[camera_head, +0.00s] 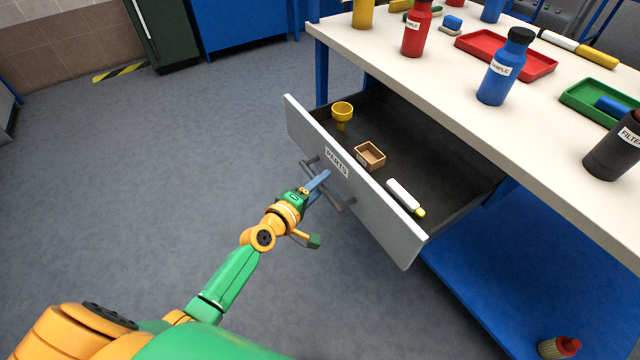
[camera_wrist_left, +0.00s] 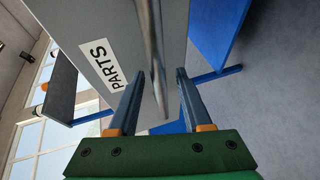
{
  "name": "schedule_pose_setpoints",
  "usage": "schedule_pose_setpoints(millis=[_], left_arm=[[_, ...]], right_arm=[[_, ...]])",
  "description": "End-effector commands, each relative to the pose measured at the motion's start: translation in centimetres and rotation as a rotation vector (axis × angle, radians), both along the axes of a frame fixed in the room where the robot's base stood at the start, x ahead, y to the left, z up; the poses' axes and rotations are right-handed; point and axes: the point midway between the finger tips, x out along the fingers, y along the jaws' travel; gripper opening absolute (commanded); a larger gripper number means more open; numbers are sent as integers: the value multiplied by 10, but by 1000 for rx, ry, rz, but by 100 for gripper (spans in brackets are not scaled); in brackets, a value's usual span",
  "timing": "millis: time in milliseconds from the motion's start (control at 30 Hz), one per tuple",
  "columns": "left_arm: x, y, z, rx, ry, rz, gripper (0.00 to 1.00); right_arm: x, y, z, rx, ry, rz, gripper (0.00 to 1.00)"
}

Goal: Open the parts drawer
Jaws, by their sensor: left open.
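The parts drawer (camera_head: 385,220) is pulled out from under the workbench, its inside showing. Its pale front carries a PARTS label (camera_head: 337,162) and a dark bar handle (camera_head: 336,200). My left gripper (camera_head: 321,181) is at the handle, its fingers pointing toward the drawer front. In the left wrist view, the gripper (camera_wrist_left: 157,90) is open with a finger on each side of the handle bar (camera_wrist_left: 154,45); the bar runs between them, and I cannot tell whether either finger touches it. The drawer front (camera_wrist_left: 88,22) is close ahead. My right gripper is not in view.
The drawer holds a yellow funnel-like part (camera_head: 342,113), a small brown box (camera_head: 370,156) and a white tube (camera_head: 404,196). The workbench top (camera_head: 420,75) carries bottles and trays. A red-capped bottle (camera_head: 560,347) is at the lower right. The floor (camera_head: 200,150) left of the drawer is clear.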

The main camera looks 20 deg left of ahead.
Motion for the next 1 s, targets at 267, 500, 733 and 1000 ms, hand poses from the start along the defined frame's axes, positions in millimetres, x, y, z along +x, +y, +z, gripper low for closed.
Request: schedule_pose_setpoints(millis=[267, 500, 733, 1000], left_arm=[[-35, 9, 10, 2, 1, 0, 49], [-61, 16, 16, 0, 1, 1, 49], [-66, 17, 17, 0, 0, 0, 49], [-65, 17, 17, 0, 0, 0, 49]], right_arm=[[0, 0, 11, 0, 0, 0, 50], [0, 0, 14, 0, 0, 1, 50], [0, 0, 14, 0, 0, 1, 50], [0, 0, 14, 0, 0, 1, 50]])
